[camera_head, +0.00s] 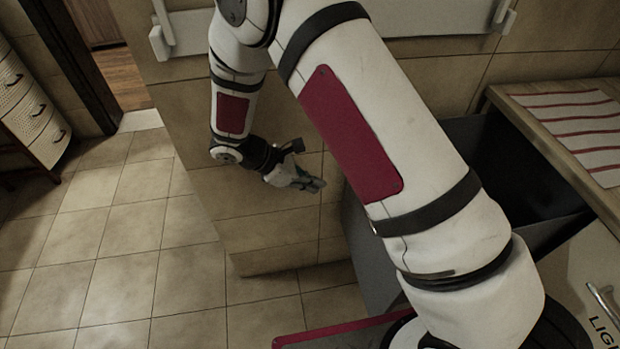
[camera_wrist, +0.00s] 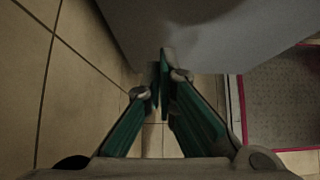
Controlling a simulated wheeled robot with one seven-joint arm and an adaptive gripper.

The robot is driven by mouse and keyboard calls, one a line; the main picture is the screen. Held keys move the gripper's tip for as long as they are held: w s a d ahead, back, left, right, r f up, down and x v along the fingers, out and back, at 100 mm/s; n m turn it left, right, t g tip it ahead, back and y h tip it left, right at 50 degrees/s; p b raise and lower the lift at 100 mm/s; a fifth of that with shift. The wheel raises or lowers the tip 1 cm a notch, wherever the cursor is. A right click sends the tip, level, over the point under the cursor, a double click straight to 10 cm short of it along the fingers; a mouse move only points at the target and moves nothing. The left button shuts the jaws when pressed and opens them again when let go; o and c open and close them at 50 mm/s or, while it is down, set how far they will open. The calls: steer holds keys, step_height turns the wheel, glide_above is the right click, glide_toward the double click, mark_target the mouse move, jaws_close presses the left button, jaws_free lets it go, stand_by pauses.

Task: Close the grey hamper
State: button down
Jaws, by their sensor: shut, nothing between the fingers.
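The grey hamper (camera_head: 372,262) stands out from under the counter on the right, open, with its dark inside showing. My arm crosses in front of it and hides much of it. My gripper (camera_head: 318,186) is shut and empty, just left of the hamper's outer side, by the tiled wall. In the wrist view my gripper's green fingers (camera_wrist: 163,62) meet at the tips. A grey panel, seemingly the hamper (camera_wrist: 215,40), fills the upper middle close beyond the fingertips. I cannot tell whether they touch.
A wooden counter (camera_head: 545,130) with a red-striped cloth (camera_head: 585,125) is at the right. A white cabinet front (camera_head: 590,270) with a handle is below it. A drawer chest (camera_head: 28,105) and doorway are at the left. The tiled floor (camera_head: 110,250) there is clear.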

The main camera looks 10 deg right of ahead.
steer(key=d+f, duration=0.4)
steer(key=d, duration=0.4)
steer(key=shift+d, duration=0.15)
steer(key=d+b, duration=0.2)
steer(key=d, duration=3.3)
steer(key=shift+d, duration=0.4)
